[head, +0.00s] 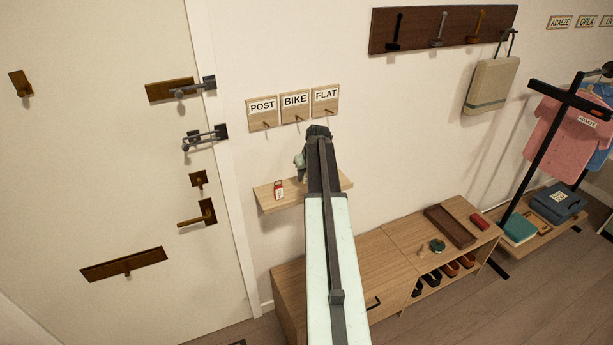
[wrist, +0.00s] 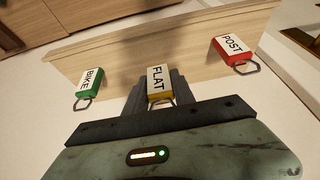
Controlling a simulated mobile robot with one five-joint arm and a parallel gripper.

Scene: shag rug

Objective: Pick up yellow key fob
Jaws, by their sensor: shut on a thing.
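The yellow key fob (wrist: 159,84), with a white FLAT label, is between my gripper's jaws (wrist: 158,95) in the wrist view. The jaws are shut on it, and its metal ring shows at the near end. It is over the wooden shelf; I cannot tell whether it still touches the shelf. In the head view my arm and gripper (head: 318,135) reach to the small wall shelf (head: 268,197) and hide the yellow fob.
A green BIKE fob (wrist: 88,84) lies left of my jaws and a red POST fob (wrist: 232,48) lies right, both with rings. In the head view the red fob (head: 279,189) is on the shelf. Labelled hook plates (head: 295,106) hang above. A wooden bench (head: 375,262) stands below.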

